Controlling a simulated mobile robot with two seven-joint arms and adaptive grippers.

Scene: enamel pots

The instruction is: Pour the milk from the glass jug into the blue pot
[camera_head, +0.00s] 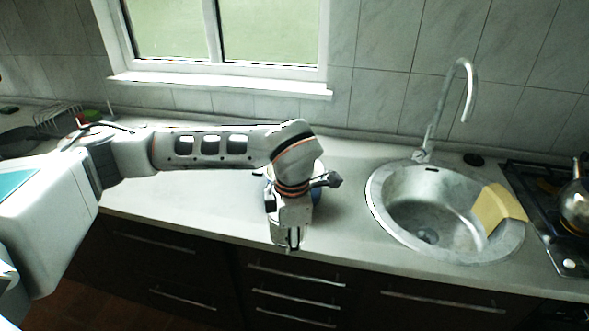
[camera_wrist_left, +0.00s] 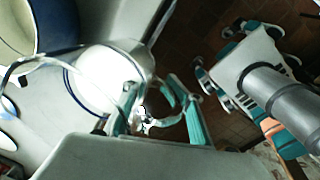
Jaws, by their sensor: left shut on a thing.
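My left gripper (camera_head: 290,238) points down at the counter's front edge in the head view. In the left wrist view its teal fingers (camera_wrist_left: 160,112) are shut on the glass jug (camera_wrist_left: 118,72), of which clear curved edges show. A white rounded shape shows through or behind the glass; I cannot tell if it is the milk. The blue pot (camera_head: 316,193) stands on the counter behind my left wrist, mostly hidden by it. Its dark blue wall (camera_wrist_left: 57,25) and cream inside show at the wrist view's upper left.
A steel sink (camera_head: 415,215) with a tall tap (camera_head: 432,125) and a yellow cloth or sponge (camera_head: 492,207) lies to the right. A stove with a metal pot (camera_head: 576,203) is at the far right. The counter (camera_head: 190,195) left of the pot is clear.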

